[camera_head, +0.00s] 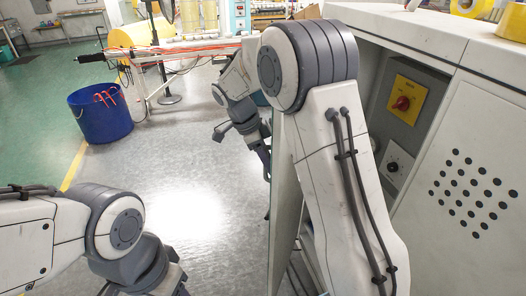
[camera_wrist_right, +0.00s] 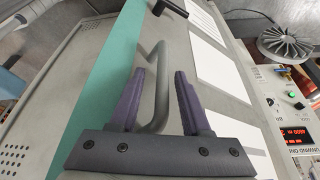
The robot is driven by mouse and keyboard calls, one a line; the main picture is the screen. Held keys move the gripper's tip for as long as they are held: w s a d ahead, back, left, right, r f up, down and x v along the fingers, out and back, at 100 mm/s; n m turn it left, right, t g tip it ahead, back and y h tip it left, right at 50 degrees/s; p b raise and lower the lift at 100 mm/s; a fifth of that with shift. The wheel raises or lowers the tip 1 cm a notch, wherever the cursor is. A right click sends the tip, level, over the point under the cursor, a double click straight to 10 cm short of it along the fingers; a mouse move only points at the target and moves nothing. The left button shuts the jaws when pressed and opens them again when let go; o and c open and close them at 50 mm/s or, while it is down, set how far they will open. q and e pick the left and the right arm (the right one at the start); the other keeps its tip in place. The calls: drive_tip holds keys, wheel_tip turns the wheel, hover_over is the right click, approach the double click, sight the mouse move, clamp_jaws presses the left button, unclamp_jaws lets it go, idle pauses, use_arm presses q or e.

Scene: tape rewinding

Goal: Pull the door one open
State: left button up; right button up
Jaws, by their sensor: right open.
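The door panel (camera_head: 285,215) shows nearly edge-on beside the white cabinet (camera_head: 485,95) and stands out from its front, partly hidden by my right arm. In the right wrist view, the door (camera_wrist_right: 95,45) has a green stripe, white labels and a bent grey bar handle (camera_wrist_right: 161,85). My right gripper (camera_wrist_right: 158,75) is open, with its two dark fingers on either side of the handle. In the head view this gripper (camera_head: 262,160) is partly hidden beyond my arm. My left arm enters at lower left; its fingers are out of view.
A recess in the cabinet holds a yellow panel with a red switch (camera_head: 402,103). A blue bin (camera_head: 100,112) stands on the floor at left. Yellow tape rolls (camera_head: 465,8) lie on the cabinet top. The floor between bin and door is clear.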

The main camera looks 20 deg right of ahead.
drive_tip(key=b+v, duration=0.1)
drive_tip(key=v, duration=0.8)
drive_tip(key=shift+r, duration=0.2)
drive_tip(key=shift+a, duration=0.15)
